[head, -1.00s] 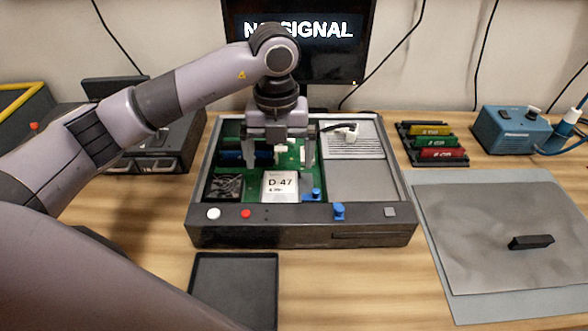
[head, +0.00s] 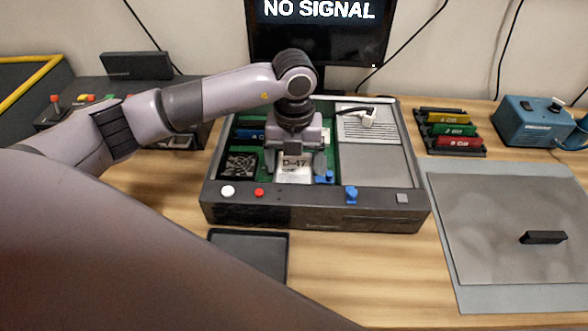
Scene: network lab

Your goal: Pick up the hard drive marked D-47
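The hard drive marked D-47 (head: 293,170) is a pale block with a dark label. It sits inside the open computer case (head: 245,213), near its front wall. My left gripper (head: 293,166) points down into the case right over the drive. Its fingers are apart, one to the left and one to the right of the drive, with gaps visible. The gripper's body hides the drive's rear part. I cannot tell how deep the fingertips reach. My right gripper is not in view.
A dark fan (head: 239,166) is left of the drive, and blue latches (head: 351,194) are to its right. An empty black tray (head: 250,257) lies in front of the case. A grey mat (head: 500,210) with a black bar (head: 543,237) is at right, below memory modules (head: 452,130).

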